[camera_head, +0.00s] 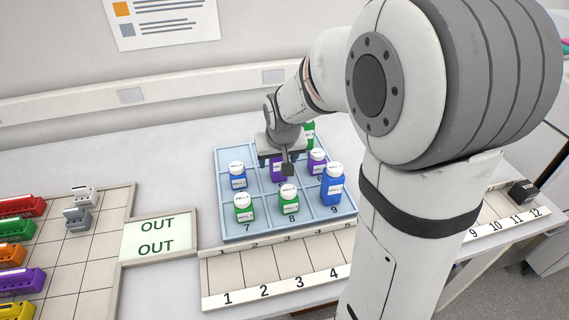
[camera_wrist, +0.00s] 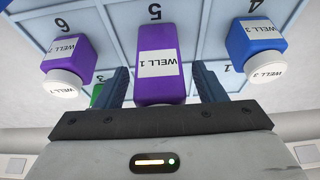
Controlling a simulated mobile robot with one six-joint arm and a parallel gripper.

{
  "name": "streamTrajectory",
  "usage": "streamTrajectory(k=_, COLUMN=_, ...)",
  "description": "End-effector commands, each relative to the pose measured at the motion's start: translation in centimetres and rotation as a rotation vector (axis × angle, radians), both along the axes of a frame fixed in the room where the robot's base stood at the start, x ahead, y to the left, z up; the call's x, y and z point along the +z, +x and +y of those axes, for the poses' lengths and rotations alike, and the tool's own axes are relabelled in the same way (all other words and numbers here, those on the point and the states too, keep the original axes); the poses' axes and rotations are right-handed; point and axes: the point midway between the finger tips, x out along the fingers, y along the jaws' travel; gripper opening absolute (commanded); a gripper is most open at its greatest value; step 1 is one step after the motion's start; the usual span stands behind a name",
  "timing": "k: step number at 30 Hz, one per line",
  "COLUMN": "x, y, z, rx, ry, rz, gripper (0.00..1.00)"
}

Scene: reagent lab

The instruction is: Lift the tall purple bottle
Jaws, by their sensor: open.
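The tall purple bottle, labelled WELL 1 (camera_wrist: 157,62), stands in compartment 5 of the blue tray (camera_head: 229,228). In the head view this bottle (camera_head: 277,173) is partly hidden by my gripper (camera_head: 275,160). In the wrist view my gripper (camera_wrist: 161,84) is open, with one finger on each side of the bottle. I cannot tell whether either finger touches it. A shorter purple bottle with a white cap (camera_head: 317,164) stands in compartment 6; it also shows at the left of the wrist view (camera_wrist: 69,58).
A blue bottle (camera_head: 238,178) stands in compartment 4. Two green bottles (camera_head: 243,211) (camera_head: 289,203) and a larger blue bottle (camera_head: 331,187) fill the front row. Another green bottle (camera_head: 309,133) stands behind. The OUT plate (camera_head: 157,238) lies left of the tray, beside a numbered rack (camera_head: 276,266).

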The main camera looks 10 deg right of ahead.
Motion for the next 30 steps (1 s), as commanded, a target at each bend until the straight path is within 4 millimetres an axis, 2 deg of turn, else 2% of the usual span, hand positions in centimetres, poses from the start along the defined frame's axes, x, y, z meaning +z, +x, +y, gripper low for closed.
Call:
streamTrajectory(k=6, x=-0.08, y=0.03, z=0.02, rx=0.000, ry=0.000, rz=-0.001, gripper=0.64)
streamTrajectory(k=24, x=-0.08, y=0.00, z=0.09, rx=0.001, ry=0.001, rz=0.000, gripper=0.15)
streamTrajectory(k=30, x=-0.03, y=0.01, z=0.11, rx=0.001, ry=0.001, rz=0.000, gripper=0.15)
